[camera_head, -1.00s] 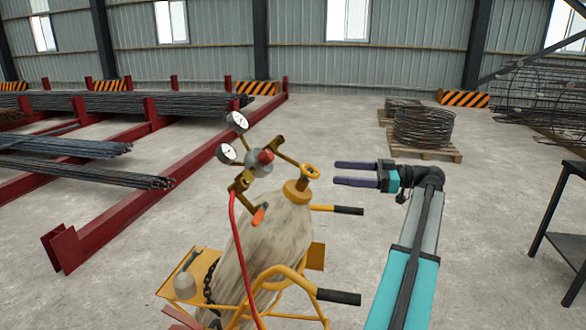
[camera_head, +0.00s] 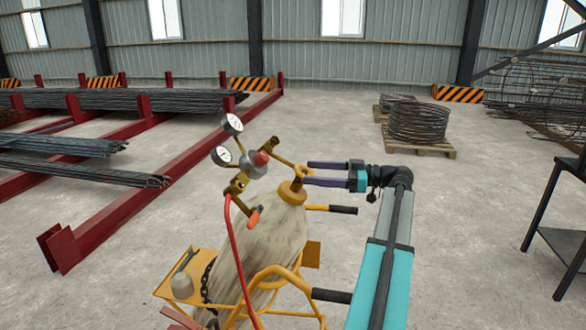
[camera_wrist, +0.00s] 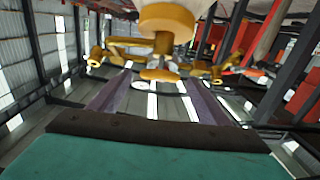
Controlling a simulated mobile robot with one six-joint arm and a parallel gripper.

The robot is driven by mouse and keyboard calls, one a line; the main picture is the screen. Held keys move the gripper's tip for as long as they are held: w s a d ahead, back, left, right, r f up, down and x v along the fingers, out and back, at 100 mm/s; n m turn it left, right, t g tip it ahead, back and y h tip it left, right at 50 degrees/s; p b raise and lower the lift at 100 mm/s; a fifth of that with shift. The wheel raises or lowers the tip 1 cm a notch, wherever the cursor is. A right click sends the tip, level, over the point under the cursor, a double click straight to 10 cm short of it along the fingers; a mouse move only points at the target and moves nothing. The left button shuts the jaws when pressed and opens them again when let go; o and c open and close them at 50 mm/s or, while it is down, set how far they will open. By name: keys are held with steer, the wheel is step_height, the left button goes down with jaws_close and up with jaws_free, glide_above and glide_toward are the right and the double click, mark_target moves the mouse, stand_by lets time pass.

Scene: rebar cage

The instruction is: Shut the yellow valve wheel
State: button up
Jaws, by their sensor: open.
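The yellow valve wheel (camera_head: 299,171) sits on top of the tall, pale, dirty gas cylinder (camera_head: 262,240). My gripper (camera_head: 309,173) is open and comes in from the right, its two purple fingers level with the wheel. In the head view the fingertips reach the wheel and partly cover it. In the wrist view the wheel (camera_wrist: 158,74) shows between the fingertips, below the brass-yellow cylinder neck (camera_wrist: 166,20). I cannot tell whether either finger touches it.
A regulator with two gauges (camera_head: 228,140) and a red hose (camera_head: 232,235) stand left of the wheel. The cylinder rests on a yellow trolley (camera_head: 185,262) with black-gripped handles (camera_head: 343,210) under my arm. A dark table (camera_head: 560,235) stands at the right; open floor lies behind.

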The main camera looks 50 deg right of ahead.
steer(key=shift+p+x, duration=1.1)
steer(key=shift+x, duration=2.35)
steer(key=shift+f, duration=0.1)
steer(key=c, duration=1.1)
steer(key=shift+o, duration=0.2)
steer(key=shift+f+m+t+h+b, duration=0.2)
steer(key=shift+m+t+h+b, duration=0.3)
steer(key=shift+m+h+b, duration=0.5)
steer(key=shift+w+d+r+m+t+h+b, duration=0.1)
steer(key=shift+d+m+t+h+b, duration=0.1)
steer(key=shift+m+h+b, duration=0.35)
steer(key=shift+w+d+m+t+h+b, duration=0.1)
steer(key=shift+m+t+h+b, duration=0.1)
steer(key=shift+m+h+b, duration=0.3)
